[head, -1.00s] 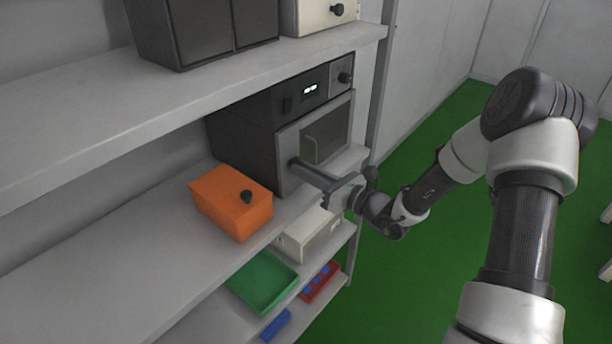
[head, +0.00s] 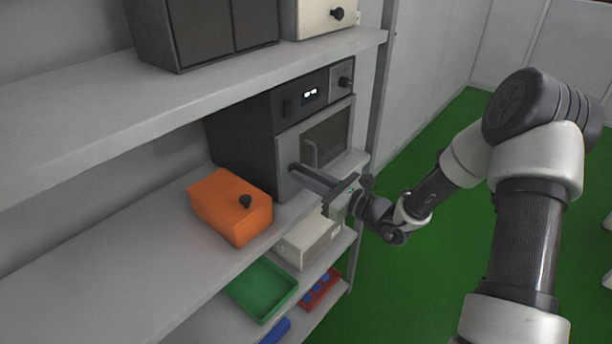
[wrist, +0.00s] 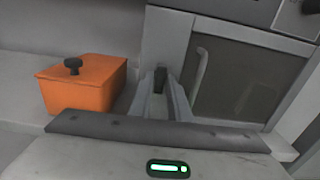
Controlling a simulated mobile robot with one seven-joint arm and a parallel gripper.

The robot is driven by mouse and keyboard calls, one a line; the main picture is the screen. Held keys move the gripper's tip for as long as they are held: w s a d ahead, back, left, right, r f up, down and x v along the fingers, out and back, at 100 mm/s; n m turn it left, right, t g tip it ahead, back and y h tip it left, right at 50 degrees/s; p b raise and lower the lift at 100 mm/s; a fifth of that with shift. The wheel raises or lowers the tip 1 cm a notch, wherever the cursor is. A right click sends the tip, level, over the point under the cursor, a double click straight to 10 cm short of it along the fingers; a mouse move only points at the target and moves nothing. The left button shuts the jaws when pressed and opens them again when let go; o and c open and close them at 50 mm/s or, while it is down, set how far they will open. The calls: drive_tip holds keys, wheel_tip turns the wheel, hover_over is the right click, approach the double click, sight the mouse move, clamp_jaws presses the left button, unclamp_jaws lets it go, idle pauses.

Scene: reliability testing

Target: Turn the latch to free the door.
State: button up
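The dark grey oven-like box (head: 240,150) stands on the middle shelf. Its windowed door (head: 327,140) has a vertical bar handle and looks closed against the body. A small dark latch (wrist: 160,80) sits on the front, left of the door. My gripper (head: 297,168) reaches it from the front. In the wrist view its two fingers (wrist: 161,95) are drawn close together, one on each side of the latch, and appear shut on it. The fingers hide much of the latch, so its exact angle is hard to tell.
An orange box (head: 222,212) with a black knob stands left of the oven; it also shows in the wrist view (wrist: 85,88). A shelf above (head: 180,85) and a post (head: 381,95) border the space. A green tray (head: 250,300) is below. The green floor (head: 430,150) is open.

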drive_tip(key=shift+o, duration=1.3)
drive_tip(key=shift+d, duration=0.1)
drive_tip(key=v, duration=1.7)
drive_tip(key=shift+s, duration=0.15)
